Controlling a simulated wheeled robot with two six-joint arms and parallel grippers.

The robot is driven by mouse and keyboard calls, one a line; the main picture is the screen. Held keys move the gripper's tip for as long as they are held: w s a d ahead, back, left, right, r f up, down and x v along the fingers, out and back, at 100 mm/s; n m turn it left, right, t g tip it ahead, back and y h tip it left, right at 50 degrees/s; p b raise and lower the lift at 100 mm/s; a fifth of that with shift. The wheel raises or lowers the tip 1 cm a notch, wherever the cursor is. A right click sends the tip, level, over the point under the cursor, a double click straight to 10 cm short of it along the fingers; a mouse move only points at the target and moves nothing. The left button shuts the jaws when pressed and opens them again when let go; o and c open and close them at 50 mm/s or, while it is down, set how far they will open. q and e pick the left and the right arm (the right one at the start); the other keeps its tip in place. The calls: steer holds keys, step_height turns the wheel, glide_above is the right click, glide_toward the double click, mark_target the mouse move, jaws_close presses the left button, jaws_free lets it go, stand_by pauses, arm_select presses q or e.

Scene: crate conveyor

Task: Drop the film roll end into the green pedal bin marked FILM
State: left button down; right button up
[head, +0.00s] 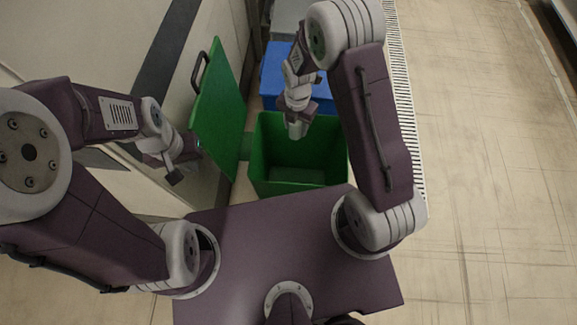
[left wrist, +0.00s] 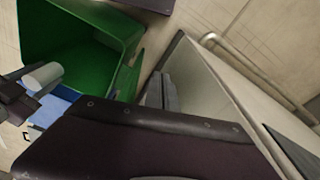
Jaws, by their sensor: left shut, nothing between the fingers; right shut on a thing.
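The green bin (head: 300,185) stands open just beyond my base, its inside empty as far as I see; no marking is readable. It also shows in the left wrist view (left wrist: 100,30). Its green lid (head: 222,110) stands raised at the left. My right gripper (head: 297,112) is shut on the whitish film roll end (head: 297,131), held over the bin's back left part. The roll end also shows in the left wrist view (left wrist: 43,76). My left gripper (head: 172,172) is shut and empty, left of the lid; I cannot tell whether it touches the lid.
A blue bin (head: 285,88) stands right behind the green one, with a grey bin (head: 288,22) behind that. A pale cabinet or wall panel (head: 80,30) runs along the left. A slotted floor grate (head: 402,90) and open floor (head: 490,180) lie to the right.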

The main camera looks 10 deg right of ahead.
steer(key=shift+s, duration=0.1)
steer(key=shift+f+b, duration=0.4)
steer(key=shift+b, duration=0.05)
step_height(320, 180, down, 5)
steer(key=b, duration=0.5)
steer(key=shift+f, duration=0.15)
steer(key=o, duration=1.4)
steer(key=shift+r, duration=0.25)
